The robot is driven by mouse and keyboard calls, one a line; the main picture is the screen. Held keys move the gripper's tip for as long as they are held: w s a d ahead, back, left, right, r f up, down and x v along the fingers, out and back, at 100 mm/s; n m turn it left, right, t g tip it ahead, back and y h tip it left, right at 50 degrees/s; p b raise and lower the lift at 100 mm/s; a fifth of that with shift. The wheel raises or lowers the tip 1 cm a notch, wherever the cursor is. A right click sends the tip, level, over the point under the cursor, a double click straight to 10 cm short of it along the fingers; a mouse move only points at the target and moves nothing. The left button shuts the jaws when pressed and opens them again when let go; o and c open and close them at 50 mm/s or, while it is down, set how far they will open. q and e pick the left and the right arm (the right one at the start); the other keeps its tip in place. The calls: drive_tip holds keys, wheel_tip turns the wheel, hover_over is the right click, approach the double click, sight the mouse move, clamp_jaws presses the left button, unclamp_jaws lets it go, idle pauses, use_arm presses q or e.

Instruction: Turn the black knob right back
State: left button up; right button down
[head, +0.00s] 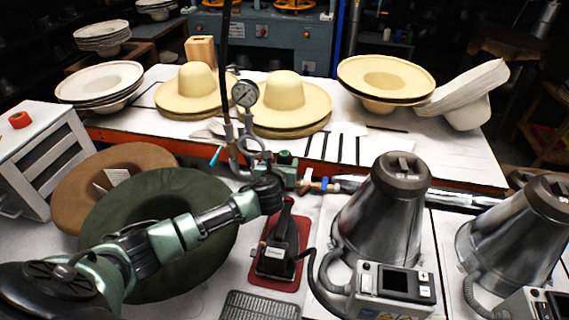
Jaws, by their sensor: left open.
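My left arm comes in from the lower left, and its dark left gripper (270,190) is at the middle of the picture, in front of the pipe fittings. The gripper is open. I see nothing held in it, though its fingers are small and dark here. I cannot make out the black knob clearly; it may be hidden by or blend with the gripper. A green valve block (285,168) is just behind the gripper. A pressure gauge (245,93) stands above it on a pipe. My right gripper is not in view.
A black device on a red base (256,273) is just below the gripper. Metal cones (375,220) with a control box (392,290) stand to the right. A green hat (150,200) lies under my arm. Straw hats (285,92) fill the table behind.

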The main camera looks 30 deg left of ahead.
sight(283, 159)
use_arm(q)
drive_tip(key=shift+w+f+b, duration=0.1)
drive_tip(key=shift+f+b, duration=0.2)
drive_tip(key=shift+f, duration=0.4)
drive_tip(key=shift+w+a+f, duration=0.1)
drive_tip(key=shift+w+a, duration=0.05)
drive_tip(key=shift+w, duration=0.2)
drive_tip(key=shift+w+a+f, duration=0.1)
drive_tip(key=shift+w, duration=0.2)
drive_tip(key=shift+x, duration=3.15)
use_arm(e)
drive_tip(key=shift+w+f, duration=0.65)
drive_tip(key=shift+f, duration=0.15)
use_arm(q)
drive_tip(key=c, duration=1.4)
